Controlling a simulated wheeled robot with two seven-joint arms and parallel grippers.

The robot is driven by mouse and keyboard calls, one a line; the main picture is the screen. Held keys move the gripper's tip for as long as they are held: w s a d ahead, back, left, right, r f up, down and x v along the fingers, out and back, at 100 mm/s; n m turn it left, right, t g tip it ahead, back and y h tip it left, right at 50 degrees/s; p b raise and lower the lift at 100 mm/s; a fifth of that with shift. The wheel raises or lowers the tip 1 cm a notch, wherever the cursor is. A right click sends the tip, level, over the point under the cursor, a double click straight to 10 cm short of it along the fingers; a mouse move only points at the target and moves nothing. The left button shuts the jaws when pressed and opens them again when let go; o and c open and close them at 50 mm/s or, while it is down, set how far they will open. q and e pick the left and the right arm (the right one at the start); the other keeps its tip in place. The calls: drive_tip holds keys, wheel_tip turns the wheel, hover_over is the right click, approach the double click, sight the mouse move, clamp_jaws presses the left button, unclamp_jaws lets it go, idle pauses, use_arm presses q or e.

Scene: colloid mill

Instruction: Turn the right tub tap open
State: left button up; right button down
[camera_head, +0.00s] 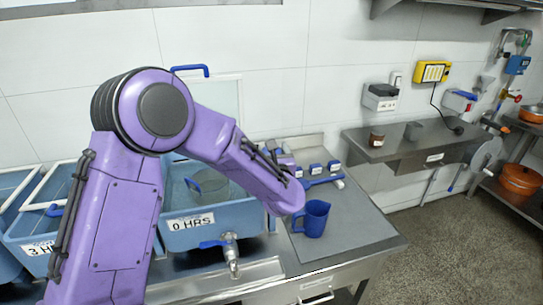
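The rightmost tub (240,228) is blue, labelled "0 HRS", and partly hidden behind my purple arm. Its metal tap (232,262) sticks out low on the front, with the spout downward. The blue tap handle (212,243) lies roughly level, pointing left. A purple arm of mine comes in from the lower left and crosses above the tub. Its visible rounded end is right of the tub, above the tap and apart from it.
A blue jug (311,218) stands on the steel counter (355,228) right of the tub. Several small blue-labelled items sit behind it. Another tub (30,235) stands left. A steel wall shelf (405,150) holds a jar (376,138). Open floor lies to the right.

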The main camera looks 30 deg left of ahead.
use_arm(q)
drive_tip(key=n+g+y+b, duration=0.1)
drive_tip(key=n+g+b, duration=0.1)
drive_tip(key=n+g+y+b, duration=0.2)
drive_tip(key=g+b, duration=0.1)
drive_tip(key=n+g+y+b, duration=0.2)
drive_tip(key=g+b, duration=0.1)
drive_tip(key=shift+f, duration=0.4)
drive_tip(key=n+g+b, duration=0.1)
drive_tip(key=g, duration=0.1)
drive_tip(key=n+g+y+b, duration=0.1)
drive_tip(key=shift+d+r+n+g, duration=0.1)
drive_tip(key=shift+r+n+g, duration=0.05)
drive_tip(key=shift+n+g, duration=0.2)
drive_tip(key=shift+r+n+g+b, duration=0.15)
drive_tip(key=shift+n+g+b, duration=0.25)
drive_tip(key=shift+n+g, duration=0.85)
drive_tip(key=shift+g, duration=0.6)
drive_tip(key=o, duration=1)
drive_tip(key=shift+c, duration=0.2)
drive_tip(key=w+d+b, duration=0.1)
drive_tip(key=d+b, duration=0.1)
drive_tip(key=d, duration=0.8)
drive_tip(key=shift+d, duration=0.15)
